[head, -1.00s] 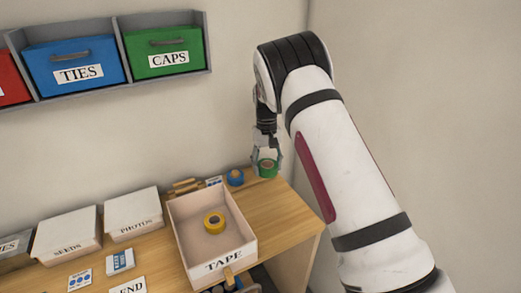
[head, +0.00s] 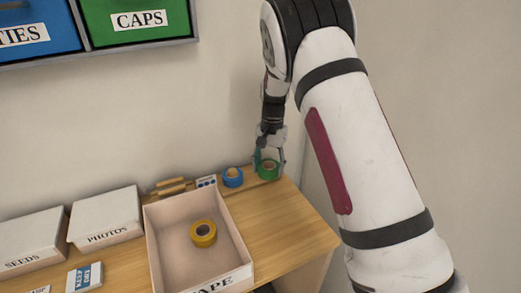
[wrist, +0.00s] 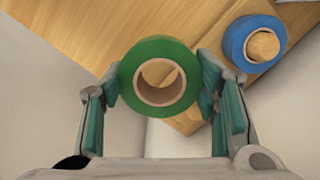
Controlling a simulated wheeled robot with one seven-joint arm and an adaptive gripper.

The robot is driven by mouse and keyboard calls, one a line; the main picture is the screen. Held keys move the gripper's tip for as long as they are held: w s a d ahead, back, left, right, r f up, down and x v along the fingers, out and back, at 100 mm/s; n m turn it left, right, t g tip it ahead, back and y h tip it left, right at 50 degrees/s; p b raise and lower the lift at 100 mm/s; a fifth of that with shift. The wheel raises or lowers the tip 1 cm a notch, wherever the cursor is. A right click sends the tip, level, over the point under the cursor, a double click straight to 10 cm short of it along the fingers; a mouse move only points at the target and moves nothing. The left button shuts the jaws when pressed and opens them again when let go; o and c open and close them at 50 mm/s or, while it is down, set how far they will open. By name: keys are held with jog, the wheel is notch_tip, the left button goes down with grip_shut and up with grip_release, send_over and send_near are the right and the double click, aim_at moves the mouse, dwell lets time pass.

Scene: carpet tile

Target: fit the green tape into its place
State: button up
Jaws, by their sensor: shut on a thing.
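My gripper (head: 268,165) is shut on the green tape (head: 269,173) at the far right corner of the desk. In the wrist view the green roll (wrist: 158,46) sits between the two finger pads, its cardboard core facing the camera. Whether it touches the desk or hangs just above it I cannot tell. A blue tape roll (head: 233,182) lies just left of it on the desk; it also shows in the wrist view (wrist: 235,42). The open box labelled TAPE (head: 157,243) stands nearer, with a yellow tape roll (head: 203,240) lying inside.
Lidded boxes labelled PHOTOS (head: 106,216) and SEEDS (head: 30,243) stand left of the TAPE box. A wooden-handled item (head: 170,186) lies behind it. Bare desk (head: 275,225) is free to its right. A green CAPS bin (head: 140,20) hangs on the wall.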

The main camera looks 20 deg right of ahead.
jog(key=w+m, duration=0.2)
jog(key=m, duration=0.1)
jog(key=w+m+b, duration=0.1)
jog(key=w+m, duration=0.1)
jog(key=m, duration=0.1)
jog(key=w+m+t+b, duration=0.1)
jog(key=w+m, duration=0.1)
jog(key=m, duration=0.1)
jog(key=shift+w+r+m+y, duration=0.3)
jog(key=m, duration=0.1)
jog(key=w+m, duration=0.1)
jog(key=shift+w+r+m+b, duration=0.25)
jog(key=shift+w+m+b, duration=0.05)
jog(key=shift+m+b, duration=0.1)
jog(key=shift+f+b, duration=0.45)
jog(key=shift+f, duration=0.65)
jog(key=shift+f+b, duration=1.1)
jog(key=shift+f, duration=1.45)
dwell(1.3)
jog(key=o, duration=1.2)
jog(key=shift+o, duration=0.2)
